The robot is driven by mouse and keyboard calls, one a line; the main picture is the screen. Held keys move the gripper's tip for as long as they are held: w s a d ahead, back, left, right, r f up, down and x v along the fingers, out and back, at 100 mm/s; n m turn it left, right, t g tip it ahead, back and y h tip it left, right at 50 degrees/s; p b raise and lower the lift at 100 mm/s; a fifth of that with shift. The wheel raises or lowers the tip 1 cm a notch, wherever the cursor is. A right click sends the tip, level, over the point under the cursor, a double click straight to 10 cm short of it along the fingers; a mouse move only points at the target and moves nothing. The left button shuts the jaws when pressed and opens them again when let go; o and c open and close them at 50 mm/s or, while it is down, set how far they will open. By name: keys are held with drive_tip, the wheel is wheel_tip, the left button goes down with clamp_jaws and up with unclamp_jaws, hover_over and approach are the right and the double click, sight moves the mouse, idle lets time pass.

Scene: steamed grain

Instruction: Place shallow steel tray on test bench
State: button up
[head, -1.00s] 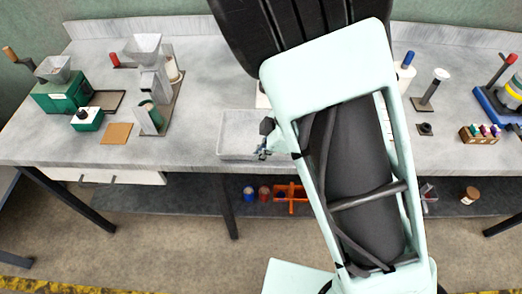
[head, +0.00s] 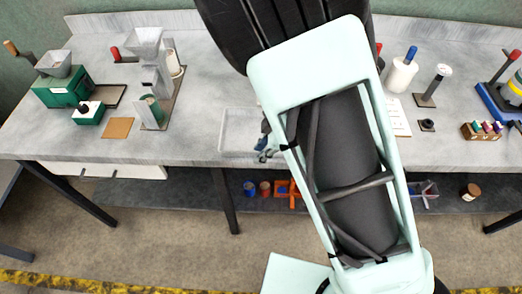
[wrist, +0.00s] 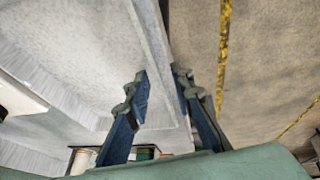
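The shallow steel tray (head: 234,133) is pale grey and lies flat near the front edge of the test bench (head: 190,145) in the head view. My arm hides its right part. In the wrist view, the tray (wrist: 95,45) fills the upper left. My gripper (wrist: 160,78) has its two blue fingers apart, on either side of the tray's front rim. Contact with the rim cannot be made out. In the head view, my gripper (head: 265,150) shows only partly beside my arm, at the tray's front.
Left on the bench are a green machine (head: 62,88), a grey funnel stand (head: 150,75) and a brown square (head: 118,128). Right are a white roll (head: 402,74), a dark post stand (head: 433,88) and a vial rack (head: 482,131). The bench left of the tray is clear.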

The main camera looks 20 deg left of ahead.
drive_tip(key=shift+r, duration=0.1)
drive_tip(key=shift+r, duration=0.2)
drive_tip(key=s+d+r+m+t+p, duration=0.1)
drive_tip(key=s+d+r+m, duration=0.1)
drive_tip(key=d+r+m, duration=0.65)
drive_tip(key=s+d+r+m+p, duration=0.15)
drive_tip(key=d+r, duration=0.35)
drive_tip(key=r, duration=0.8)
drive_tip(key=s+d+r+m+t+h, duration=0.2)
drive_tip(key=d+r+m, duration=0.1)
drive_tip(key=d+m, duration=0.2)
drive_tip(key=s+d+r+m+t+h, duration=0.2)
drive_tip(key=s+d+r+m, duration=0.1)
drive_tip(key=d+m, duration=0.3)
drive_tip(key=shift+d+h+b, duration=0.4)
drive_tip(key=shift+d, duration=0.35)
drive_tip(key=shift+s+r, duration=0.1)
drive_tip(key=shift+r, duration=0.05)
wheel_tip(320, 180, up, 2)
drive_tip(key=shift+r+p, duration=0.1)
drive_tip(key=shift+p, duration=1.1)
